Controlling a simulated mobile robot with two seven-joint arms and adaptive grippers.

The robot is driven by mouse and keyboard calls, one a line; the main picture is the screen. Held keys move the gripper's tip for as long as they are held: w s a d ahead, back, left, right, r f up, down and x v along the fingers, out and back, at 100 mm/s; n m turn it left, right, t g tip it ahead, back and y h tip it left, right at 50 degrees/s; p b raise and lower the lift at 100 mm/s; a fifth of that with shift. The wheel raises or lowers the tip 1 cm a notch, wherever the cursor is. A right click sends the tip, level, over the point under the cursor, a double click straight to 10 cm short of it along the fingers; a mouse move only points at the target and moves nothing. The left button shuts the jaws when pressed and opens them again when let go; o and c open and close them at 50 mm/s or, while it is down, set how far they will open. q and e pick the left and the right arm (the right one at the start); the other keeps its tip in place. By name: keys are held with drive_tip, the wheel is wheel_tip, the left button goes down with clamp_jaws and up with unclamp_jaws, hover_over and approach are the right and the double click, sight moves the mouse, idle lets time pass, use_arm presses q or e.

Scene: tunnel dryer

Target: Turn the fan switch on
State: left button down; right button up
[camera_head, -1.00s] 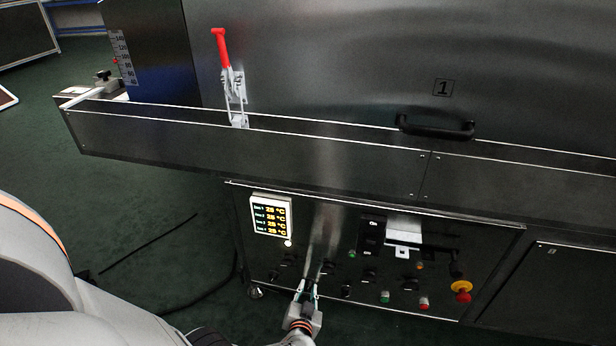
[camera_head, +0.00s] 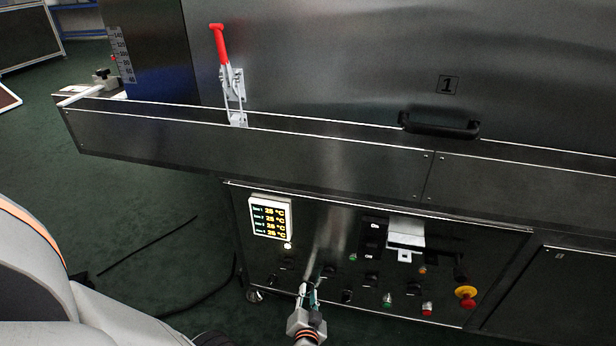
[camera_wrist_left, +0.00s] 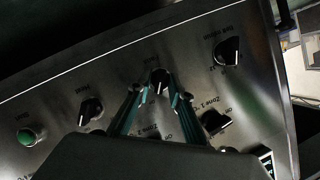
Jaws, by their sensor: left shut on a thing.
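The control panel (camera_head: 330,230) carries rows of small black rotary knobs. My left gripper (camera_head: 311,286) reaches up to its lower part from below. In the left wrist view its two fingertips (camera_wrist_left: 158,88) are shut on a small rotary knob (camera_wrist_left: 160,76) with a light pointer mark. In the head view the fingers largely cover the held knob. My right gripper is not in view.
Other knobs (camera_wrist_left: 90,108) (camera_wrist_left: 228,52) (camera_wrist_left: 214,122) sit close around the fingers. A green button (camera_wrist_left: 28,136) is at the left. The head view shows a red emergency stop (camera_head: 466,292) on the right and a steel ledge (camera_head: 250,155) overhanging the panel.

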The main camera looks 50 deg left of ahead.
use_arm(q)
drive_tip(key=c, duration=2.1)
unclamp_jaws()
drive_tip(key=shift+c, duration=0.2)
